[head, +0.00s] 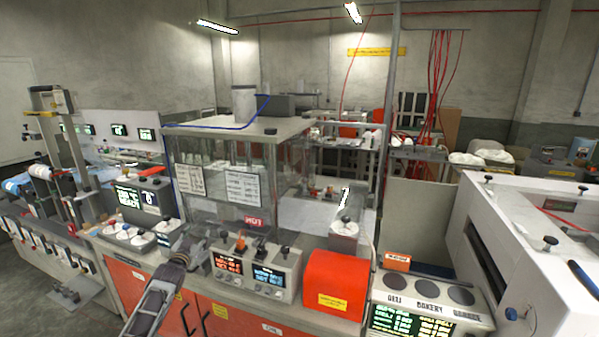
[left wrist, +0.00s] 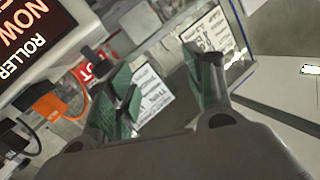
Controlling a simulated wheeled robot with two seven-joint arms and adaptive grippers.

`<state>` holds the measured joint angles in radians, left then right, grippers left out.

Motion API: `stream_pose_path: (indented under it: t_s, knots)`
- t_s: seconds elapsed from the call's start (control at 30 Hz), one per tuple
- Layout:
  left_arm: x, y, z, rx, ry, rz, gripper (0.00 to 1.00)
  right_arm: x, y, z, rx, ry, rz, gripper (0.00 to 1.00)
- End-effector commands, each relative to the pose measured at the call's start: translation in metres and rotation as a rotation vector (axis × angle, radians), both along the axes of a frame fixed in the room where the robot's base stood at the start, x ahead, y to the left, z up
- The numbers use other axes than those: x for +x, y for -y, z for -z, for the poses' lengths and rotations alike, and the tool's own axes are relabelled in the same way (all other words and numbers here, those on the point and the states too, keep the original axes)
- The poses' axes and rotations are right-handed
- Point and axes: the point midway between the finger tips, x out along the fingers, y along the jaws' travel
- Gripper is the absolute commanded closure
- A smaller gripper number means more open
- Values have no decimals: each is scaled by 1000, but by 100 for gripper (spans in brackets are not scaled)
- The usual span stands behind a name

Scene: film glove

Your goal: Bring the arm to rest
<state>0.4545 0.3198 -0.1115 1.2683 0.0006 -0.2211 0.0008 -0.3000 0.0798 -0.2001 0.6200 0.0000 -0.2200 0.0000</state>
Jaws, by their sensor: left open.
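My left arm comes in from the lower left of the head view. Its gripper (head: 190,248) is above the front of the bench, before the glass enclosure and left of a control box. In the left wrist view the gripper (left wrist: 168,80) is open, its two green-padded fingers spread apart. No object shows held between them; printed sheets on the enclosure show behind. My right gripper is in neither view.
The glass enclosure (head: 290,135) stands behind the gripper. A control box with displays (head: 257,270) and a red-orange box (head: 335,284) stand to the right. A box with dials (head: 124,236) is to the left. Orange cabinet fronts (head: 235,318) are below.

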Motion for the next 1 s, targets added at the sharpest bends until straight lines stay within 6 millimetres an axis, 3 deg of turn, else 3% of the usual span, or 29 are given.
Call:
stream_pose_path:
  t_s: [0.03,0.1,0.47,0.77,1.0]
  knots:
    - [-5,2,24,-4,-32,-1,47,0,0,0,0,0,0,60]
    - [-12,4,54,-10,-73,-2,47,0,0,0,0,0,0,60]
    - [-68,16,202,-38,-281,-7,47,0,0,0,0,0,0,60]
    - [-134,28,315,-58,-452,-12,47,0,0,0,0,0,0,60]
    - [-200,39,397,-73,-588,-15,47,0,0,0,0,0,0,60]
